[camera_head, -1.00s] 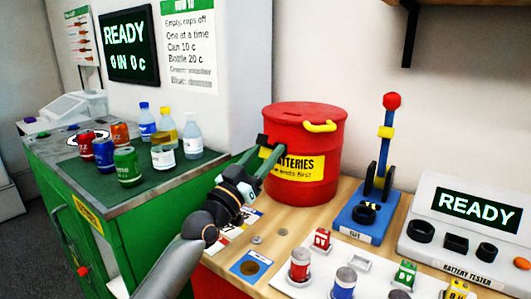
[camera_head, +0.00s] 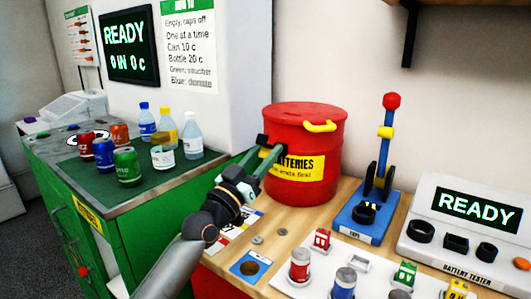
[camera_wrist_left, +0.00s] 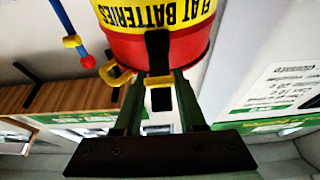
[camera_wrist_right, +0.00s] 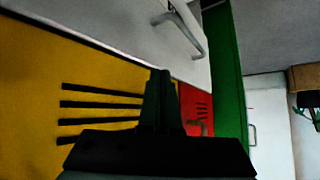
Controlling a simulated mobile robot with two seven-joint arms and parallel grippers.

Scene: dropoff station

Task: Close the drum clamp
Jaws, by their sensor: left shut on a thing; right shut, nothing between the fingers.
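The red battery drum (camera_head: 318,180) stands on the wooden counter with a yellow label and a yellow handle (camera_head: 320,126) near its top. Its clamp (camera_head: 262,140), a black strap with a yellow tab, is on the drum's left side. The clamp shows larger in the left wrist view (camera_wrist_left: 158,50). My left gripper (camera_head: 264,156) is at the clamp, its fingers on either side of the yellow tab (camera_wrist_left: 160,83) and shut on it. The fingers partly hide the tab in the head view. My right gripper (camera_wrist_right: 161,76) is shut and empty, away from the drum.
A blue lever device (camera_head: 367,215) with a red knob stands right of the drum, beside the battery tester (camera_head: 462,225). The green return counter (camera_head: 140,205) with cans and bottles is left. Yellow and red panels (camera_wrist_right: 70,70) face my right gripper.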

